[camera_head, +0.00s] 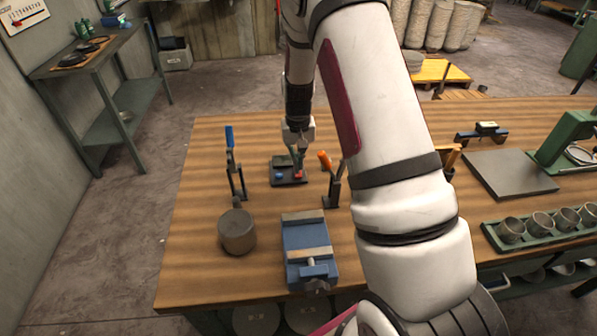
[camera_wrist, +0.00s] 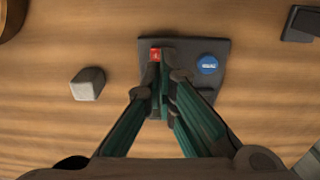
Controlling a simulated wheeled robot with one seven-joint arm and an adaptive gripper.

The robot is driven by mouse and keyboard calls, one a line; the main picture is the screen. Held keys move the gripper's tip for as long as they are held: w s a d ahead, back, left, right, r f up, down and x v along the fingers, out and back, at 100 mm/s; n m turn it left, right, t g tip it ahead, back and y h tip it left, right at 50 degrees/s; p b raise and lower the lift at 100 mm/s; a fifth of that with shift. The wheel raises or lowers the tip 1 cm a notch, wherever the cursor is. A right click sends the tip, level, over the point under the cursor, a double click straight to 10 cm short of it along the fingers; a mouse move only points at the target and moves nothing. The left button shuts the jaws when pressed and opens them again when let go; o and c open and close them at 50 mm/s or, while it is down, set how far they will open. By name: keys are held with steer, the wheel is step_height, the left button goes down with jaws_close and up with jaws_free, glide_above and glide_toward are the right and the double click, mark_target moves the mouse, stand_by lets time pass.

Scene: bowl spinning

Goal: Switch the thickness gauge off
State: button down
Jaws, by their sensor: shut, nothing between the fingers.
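A dark flat box with a red button and a blue button, which I take for the thickness gauge (camera_head: 283,183), lies on the workbench between two upright clamps. It also shows in the wrist view (camera_wrist: 210,75). The red button (camera_wrist: 154,54) is at its left there, and the blue button (camera_wrist: 207,64) is at its right. My gripper (camera_head: 301,168) is shut and empty, pointing down over the box. In the wrist view its fingertips (camera_wrist: 160,80) are right beside the red button and partly cover the box. I cannot tell whether they touch it.
Close by stand a blue-handled clamp (camera_head: 231,165) and an orange-handled clamp (camera_head: 332,185). A grey cylinder (camera_head: 237,232) and a blue vise (camera_head: 306,248) are nearer. A green rack with several metal cups (camera_head: 540,230) is at right. The workbench's (camera_head: 200,180) left side is clear.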

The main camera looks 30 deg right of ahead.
steer(key=shift+r+p, duration=0.4)
steer(key=shift+r, duration=1.95)
steer(key=shift+r, duration=0.2)
steer(key=s+a+r+n+t, duration=0.1)
steer(key=s+a+r, duration=0.35)
steer(key=r, duration=0.55)
steer(key=s+a+r+n+t, duration=0.15)
steer(key=s+a+r, duration=0.35)
steer(key=r, duration=0.5)
steer(key=s+a+r+n+t, duration=0.1)
steer(key=s+a+r, duration=0.1)
steer(key=s, duration=0.7)
steer(key=s+a+r+n+t, duration=0.1)
steer(key=s+a+r+t, duration=0.1)
steer(key=s, duration=0.8)
step_height(320, 180, up, 3)
steer(key=shift+s+a+f, duration=0.1)
steer(key=shift+s+a, duration=0.1)
steer(key=shift+a, duration=0.3)
